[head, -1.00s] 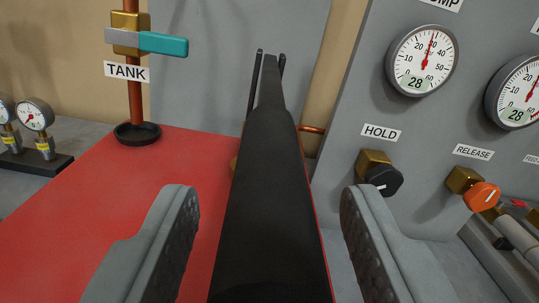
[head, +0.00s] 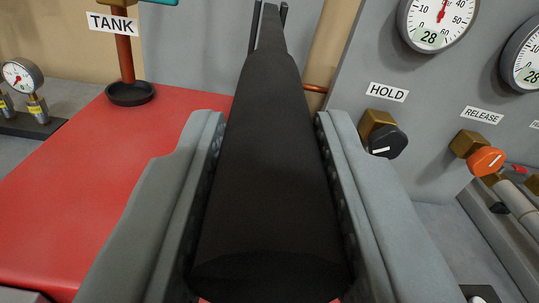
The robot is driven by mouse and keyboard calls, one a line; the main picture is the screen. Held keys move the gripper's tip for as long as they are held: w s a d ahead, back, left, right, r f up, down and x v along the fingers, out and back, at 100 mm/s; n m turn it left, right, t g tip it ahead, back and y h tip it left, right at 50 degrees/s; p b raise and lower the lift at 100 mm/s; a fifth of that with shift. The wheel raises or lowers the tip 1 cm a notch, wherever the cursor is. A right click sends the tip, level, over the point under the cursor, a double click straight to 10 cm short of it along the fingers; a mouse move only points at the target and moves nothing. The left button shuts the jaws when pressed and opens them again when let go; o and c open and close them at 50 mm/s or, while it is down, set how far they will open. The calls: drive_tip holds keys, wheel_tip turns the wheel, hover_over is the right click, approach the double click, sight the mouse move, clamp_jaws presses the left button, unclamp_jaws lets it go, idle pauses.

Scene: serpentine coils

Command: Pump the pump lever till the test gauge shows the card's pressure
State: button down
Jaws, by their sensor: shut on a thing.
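The pump lever, a long black bar (head: 265,170), rises up the middle of the view, its thick grip end nearest me. My gripper (head: 270,125) is shut on the lever, one grey finger along each side. A round gauge (head: 436,20) on the grey panel at upper right reads 28 on its display; its top is cut off. A second gauge (head: 527,62) at the right edge is partly cut off and also shows 28. I cannot tell which is the test gauge. The card is not in view.
The HOLD knob (head: 386,140) is black, and the RELEASE knob (head: 486,161) is orange; both sit on the panel right of the lever. The TANK pipe (head: 125,62) stands at the left on the red top (head: 85,190). Small gauges (head: 22,76) stand at far left.

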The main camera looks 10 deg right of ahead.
drive_tip(key=shift+g, duration=0.9)
drive_tip(key=shift+w+r, duration=0.15)
drive_tip(key=shift+r, duration=1.15)
drive_tip(key=shift+w+r, duration=0.1)
drive_tip(key=shift+r, duration=1.2)
drive_tip(key=c, duration=1.1)
unclamp_jaws()
drive_tip(key=s+r, duration=0.1)
drive_tip(key=s, duration=0.4)
drive_tip(key=s+r, duration=0.1)
drive_tip(key=s, duration=0.5)
drive_tip(key=s+r, duration=0.1)
drive_tip(key=s, duration=0.5)
